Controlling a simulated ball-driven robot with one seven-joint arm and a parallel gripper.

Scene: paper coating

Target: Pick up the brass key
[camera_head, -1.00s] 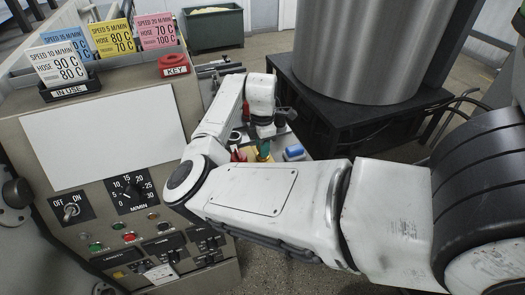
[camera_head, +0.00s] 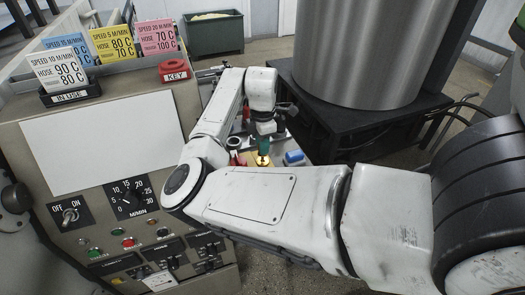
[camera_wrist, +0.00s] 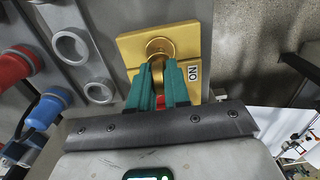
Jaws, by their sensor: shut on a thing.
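The brass key (camera_wrist: 159,47) shows in the wrist view as a round gold-coloured piece between and just beyond my green fingertips. My gripper (camera_wrist: 162,72) is shut on it. Behind the key is a square brass plate (camera_wrist: 130,43) with a small ON label (camera_wrist: 193,73). Whether the key is in the plate or clear of it I cannot tell. In the head view my gripper (camera_head: 263,147) points down over the small station behind my forearm, with the brass key (camera_head: 262,160) at its tips.
In the wrist view, red (camera_wrist: 17,65) and blue (camera_wrist: 48,108) hose fittings and grey ring sockets (camera_wrist: 72,45) lie left of the plate. In the head view, the control panel (camera_head: 100,135) stands left, with a red KEY holder (camera_head: 173,72) on top. A large metal drum (camera_head: 358,50) stands behind right.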

